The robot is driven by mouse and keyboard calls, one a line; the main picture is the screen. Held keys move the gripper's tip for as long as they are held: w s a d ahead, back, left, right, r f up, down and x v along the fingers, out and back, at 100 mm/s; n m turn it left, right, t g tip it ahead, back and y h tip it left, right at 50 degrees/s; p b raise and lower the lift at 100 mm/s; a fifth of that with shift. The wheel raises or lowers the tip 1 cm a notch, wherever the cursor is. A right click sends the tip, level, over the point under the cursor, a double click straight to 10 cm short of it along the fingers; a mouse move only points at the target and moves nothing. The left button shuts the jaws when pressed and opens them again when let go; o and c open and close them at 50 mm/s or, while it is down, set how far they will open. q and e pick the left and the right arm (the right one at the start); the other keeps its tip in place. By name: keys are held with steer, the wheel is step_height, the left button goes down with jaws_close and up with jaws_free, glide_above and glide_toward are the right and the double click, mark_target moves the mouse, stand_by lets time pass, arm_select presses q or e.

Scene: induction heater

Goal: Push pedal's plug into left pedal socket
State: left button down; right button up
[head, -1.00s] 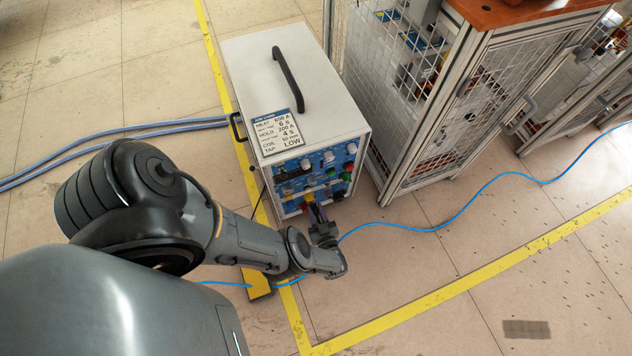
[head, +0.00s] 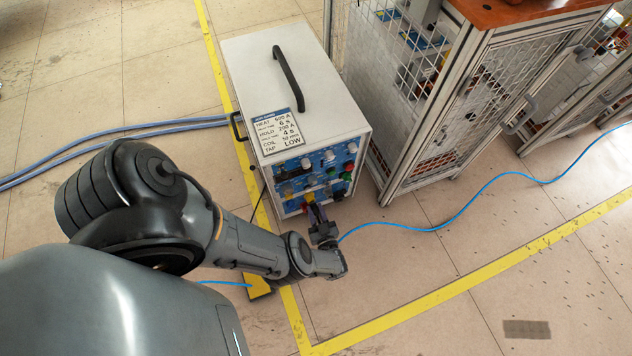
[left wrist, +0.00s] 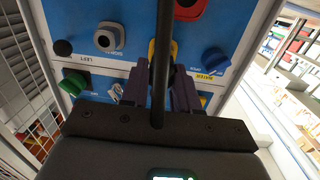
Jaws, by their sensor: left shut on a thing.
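The heater cabinet (head: 236,75) is a white box with a blue control panel on its front. My left gripper (head: 311,206) is close to the lower panel. In the left wrist view its purple fingers (left wrist: 158,72) are shut on the plug, whose black cable (left wrist: 161,60) runs between them. A yellow piece (left wrist: 151,50) shows behind the cable; I cannot tell whether it is plug or socket. A grey round socket (left wrist: 107,38) is beside the fingers, apart from them. The plug's tip and the socket before it are hidden. My right gripper is not in view.
A red-rimmed fitting (left wrist: 190,8), a blue knob (left wrist: 215,58) and a green knob (left wrist: 75,82) surround the fingers on the panel. A mesh cage (head: 430,110) stands close to the right. A blue cable (head: 470,212) crosses otherwise open floor.

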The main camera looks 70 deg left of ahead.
arm_select(q)
steer(key=shift+a, duration=0.6)
stand_by(0.3)
steer(key=c, duration=1.1)
jaws_free()
steer(key=shift+o, duration=1.3)
steer(key=shift+a, duration=0.1)
steer(key=shift+o, duration=0.3)
steer(key=shift+a, duration=0.2)
steer(key=shift+d, duration=0.2)
